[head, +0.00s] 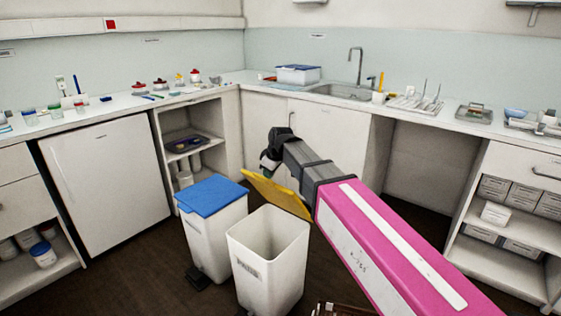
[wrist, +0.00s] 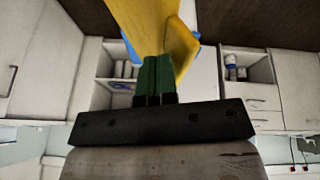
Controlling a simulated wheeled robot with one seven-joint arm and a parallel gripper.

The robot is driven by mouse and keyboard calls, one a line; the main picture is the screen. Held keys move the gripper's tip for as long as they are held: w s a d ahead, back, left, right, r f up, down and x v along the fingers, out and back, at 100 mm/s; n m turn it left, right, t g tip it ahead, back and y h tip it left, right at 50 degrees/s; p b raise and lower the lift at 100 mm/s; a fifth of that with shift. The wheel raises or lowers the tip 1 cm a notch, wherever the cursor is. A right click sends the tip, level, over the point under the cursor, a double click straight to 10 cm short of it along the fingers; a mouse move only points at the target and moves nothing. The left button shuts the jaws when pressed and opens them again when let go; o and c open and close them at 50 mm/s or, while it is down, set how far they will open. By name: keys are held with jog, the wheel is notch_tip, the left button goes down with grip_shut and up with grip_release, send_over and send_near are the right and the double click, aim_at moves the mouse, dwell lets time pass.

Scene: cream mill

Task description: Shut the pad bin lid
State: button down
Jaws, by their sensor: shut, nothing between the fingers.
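The pad bin (head: 266,262) is a white, open-topped bin with a small label on its front. Its yellow lid (head: 278,194) stands raised and tilted at the back of the bin, leaving the inside visible. My gripper (head: 266,168) is beyond the lid, just above its upper left edge, partly hidden by my wrist. In the wrist view the green fingers (wrist: 155,68) are together with nothing between them.
A second white bin (head: 214,242) with a shut blue lid (head: 211,195) stands close on the left. The counter (head: 215,90) with cabinets and a sink (head: 340,92) runs behind. Open floor lies left of the bins, and an open knee space (head: 430,165) is at right.

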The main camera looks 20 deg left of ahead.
jog(key=s+a+f+n+t+h, duration=0.15)
jog(key=s+a+f+t, duration=0.35)
jog(key=s+f, duration=0.6)
jog(key=shift+s+a+f+t+h, duration=0.25)
jog(key=shift+s+f+t, duration=0.4)
jog(key=shift+f, duration=1.95)
jog(key=shift+s+a+f+t+h, duration=0.1)
jog(key=shift+s+a+f+t, duration=0.2)
jog(key=shift+s+f, duration=1.5)
jog(key=shift+a+f+t+h, duration=0.25)
jog(key=shift+f+t, duration=0.2)
jog(key=shift+f, duration=3.05)
jog(key=w+a+r+v, duration=0.1)
jog(key=v, duration=1.2)
jog(key=shift+d+r, duration=0.15)
